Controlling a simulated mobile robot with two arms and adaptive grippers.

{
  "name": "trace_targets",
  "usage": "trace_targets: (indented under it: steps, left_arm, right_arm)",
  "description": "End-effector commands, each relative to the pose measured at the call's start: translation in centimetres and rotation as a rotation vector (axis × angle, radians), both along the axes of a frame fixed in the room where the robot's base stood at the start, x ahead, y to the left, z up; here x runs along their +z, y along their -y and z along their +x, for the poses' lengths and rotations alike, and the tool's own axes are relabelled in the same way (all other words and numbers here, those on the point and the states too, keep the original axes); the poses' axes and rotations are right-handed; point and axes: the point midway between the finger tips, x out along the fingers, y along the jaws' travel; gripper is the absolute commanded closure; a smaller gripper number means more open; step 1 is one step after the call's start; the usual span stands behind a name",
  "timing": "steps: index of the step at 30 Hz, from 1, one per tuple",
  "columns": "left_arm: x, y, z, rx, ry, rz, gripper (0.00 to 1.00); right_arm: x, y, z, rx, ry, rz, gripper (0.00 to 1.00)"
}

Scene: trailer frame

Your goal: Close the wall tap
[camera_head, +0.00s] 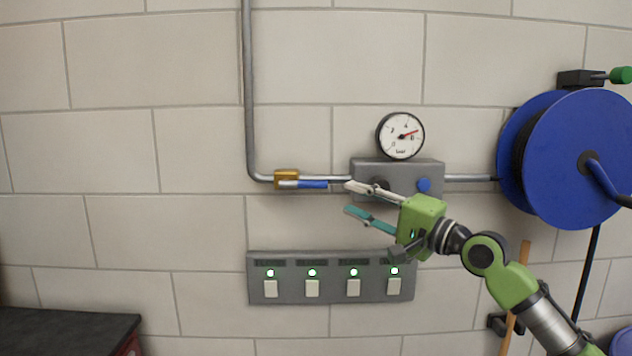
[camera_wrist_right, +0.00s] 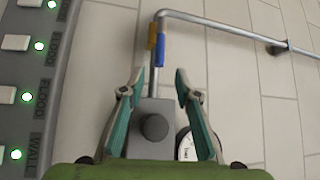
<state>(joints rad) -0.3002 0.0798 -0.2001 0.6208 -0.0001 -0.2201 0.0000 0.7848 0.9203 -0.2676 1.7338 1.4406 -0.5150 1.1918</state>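The wall tap is a brass valve body (camera_head: 283,176) on the grey pipe, with a blue lever (camera_head: 314,184) pointing right along the pipe. In the right wrist view the brass body (camera_wrist_right: 153,33) and blue lever (camera_wrist_right: 160,50) show ahead of the fingertips. My right gripper (camera_head: 347,198) is open and empty, to the right of the lever's end and apart from it. In the right wrist view its two fingers (camera_wrist_right: 159,78) stand apart, with the pipe and grey box seen between them. My left gripper is not in view.
A grey box (camera_head: 430,170) with a black knob and a blue knob sits on the pipe behind my right gripper. A round gauge (camera_head: 400,136) is above it. A switch panel (camera_head: 331,296) with lit lamps is below. A blue hose reel (camera_head: 575,160) hangs at right.

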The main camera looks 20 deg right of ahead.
Motion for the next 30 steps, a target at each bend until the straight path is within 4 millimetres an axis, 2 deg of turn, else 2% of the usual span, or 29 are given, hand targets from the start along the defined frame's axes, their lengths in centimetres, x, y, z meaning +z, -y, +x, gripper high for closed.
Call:
trace_targets:
  steps: [1,6,15,21,30]
  left_arm:
    - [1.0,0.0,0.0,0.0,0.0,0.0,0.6]
    - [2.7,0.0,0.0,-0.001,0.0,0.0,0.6]
    - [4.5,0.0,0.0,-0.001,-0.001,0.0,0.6]
    - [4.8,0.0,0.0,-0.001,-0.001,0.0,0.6]
    - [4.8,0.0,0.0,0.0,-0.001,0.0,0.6]
  right_arm:
    - [0.8,-0.7,0.8,0.003,0.001,0.001,0.7]
    - [1.3,-2.5,4.1,0.003,0.0,0.003,0.7]
    - [1.6,-5.0,8.6,0.002,0.0,-0.002,0.7]
    - [1.6,-5.7,9.9,0.0,0.0,-0.004,0.7]
    - [1.6,-5.8,10.0,0.0,0.0,-0.005,0.7]
